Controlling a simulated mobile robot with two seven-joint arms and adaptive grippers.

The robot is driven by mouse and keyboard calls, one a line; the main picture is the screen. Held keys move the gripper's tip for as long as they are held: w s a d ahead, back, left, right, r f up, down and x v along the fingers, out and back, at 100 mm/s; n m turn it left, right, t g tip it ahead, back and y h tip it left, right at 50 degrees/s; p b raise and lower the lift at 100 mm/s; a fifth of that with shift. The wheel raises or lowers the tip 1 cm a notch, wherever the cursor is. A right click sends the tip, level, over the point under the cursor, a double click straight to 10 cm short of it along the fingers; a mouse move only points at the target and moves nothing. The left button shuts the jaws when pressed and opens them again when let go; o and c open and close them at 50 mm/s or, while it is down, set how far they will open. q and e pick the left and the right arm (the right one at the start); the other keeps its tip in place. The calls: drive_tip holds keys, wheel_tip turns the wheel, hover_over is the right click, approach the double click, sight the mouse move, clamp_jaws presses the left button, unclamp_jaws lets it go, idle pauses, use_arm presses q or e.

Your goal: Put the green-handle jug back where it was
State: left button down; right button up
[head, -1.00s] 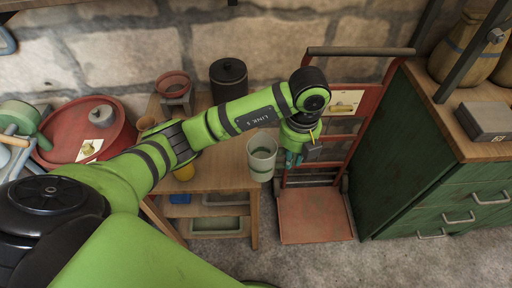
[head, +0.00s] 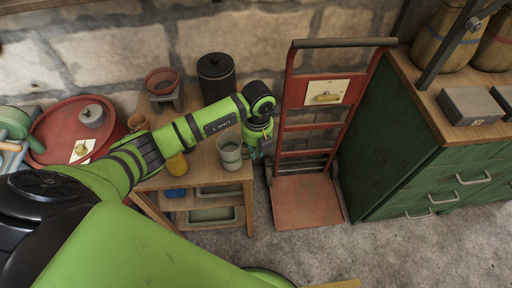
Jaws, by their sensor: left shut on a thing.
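The jug (head: 230,153) is a pale grey-green open cup shape, upright at the right end of the wooden table (head: 207,172). I cannot tell whether its base touches the tabletop. My left gripper (head: 254,152) is on the jug's right side, shut on it at the handle side. The fingers and most of the handle are hidden by the wrist and are small; a bit of teal-green shows there. My right gripper is not in view.
On the table are a black lidded canister (head: 216,78), a red-topped funnel (head: 162,84) and a yellow item (head: 177,165). A red drum (head: 70,125) stands left. A red hand truck (head: 308,200) and a green cabinet (head: 402,150) stand right.

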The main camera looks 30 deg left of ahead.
use_arm(q)
drive_tip(key=shift+f, duration=0.1)
drive_tip(key=c, duration=1.2)
unclamp_jaws()
drive_tip(key=shift+r, duration=0.5)
wheel_tip(320, 180, up, 11)
drive_tip(key=shift+d+r+b, duration=0.1)
drive_tip(key=shift+r+b, duration=0.05)
drive_tip(key=shift+b, duration=1.05)
